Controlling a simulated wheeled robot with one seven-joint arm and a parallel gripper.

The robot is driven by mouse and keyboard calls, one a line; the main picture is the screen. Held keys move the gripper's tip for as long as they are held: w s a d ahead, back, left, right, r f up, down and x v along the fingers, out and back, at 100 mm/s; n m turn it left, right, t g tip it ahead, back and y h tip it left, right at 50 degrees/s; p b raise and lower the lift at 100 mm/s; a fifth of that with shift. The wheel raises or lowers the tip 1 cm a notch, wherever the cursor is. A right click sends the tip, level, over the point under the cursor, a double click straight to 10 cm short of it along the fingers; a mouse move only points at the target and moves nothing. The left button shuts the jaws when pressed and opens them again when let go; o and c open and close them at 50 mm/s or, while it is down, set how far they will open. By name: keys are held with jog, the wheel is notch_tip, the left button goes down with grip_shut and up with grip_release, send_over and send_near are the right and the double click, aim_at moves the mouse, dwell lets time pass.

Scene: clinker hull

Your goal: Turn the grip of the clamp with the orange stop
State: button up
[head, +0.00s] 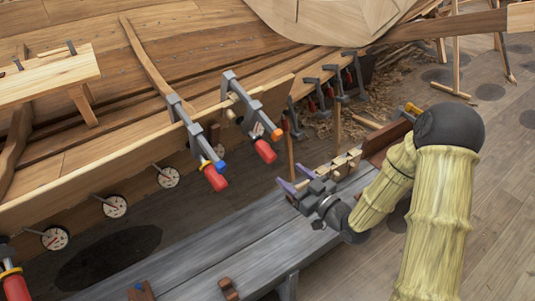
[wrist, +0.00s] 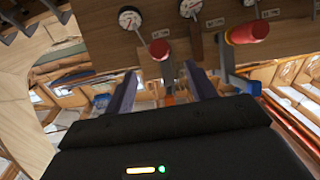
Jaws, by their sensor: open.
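The clamp with the orange stop (head: 277,133) is fixed on the plank edge of the hull, its red grip (head: 265,151) hanging tilted below the bar. In the wrist view this red grip (wrist: 160,49) shows just beyond the fingertips, between their lines, with the orange stop (wrist: 169,100) lower down. My gripper (head: 298,177) is open and empty, below and to the right of the grip in the head view, its two purple fingers pointing toward the hull. In the wrist view my gripper (wrist: 161,72) shows its fingers on both sides, apart from the grip.
A second clamp with a blue stop (head: 220,166) and red grip (head: 215,179) is close by on the left. Round dials (head: 115,206) hang along the hull. A grey bench (head: 240,250) lies under my arm.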

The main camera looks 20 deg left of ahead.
aim_at(273, 160)
jog(key=p+x, duration=0.1)
jog(key=x, duration=1)
jog(key=shift+w+a, duration=0.1)
jog(key=c, duration=1)
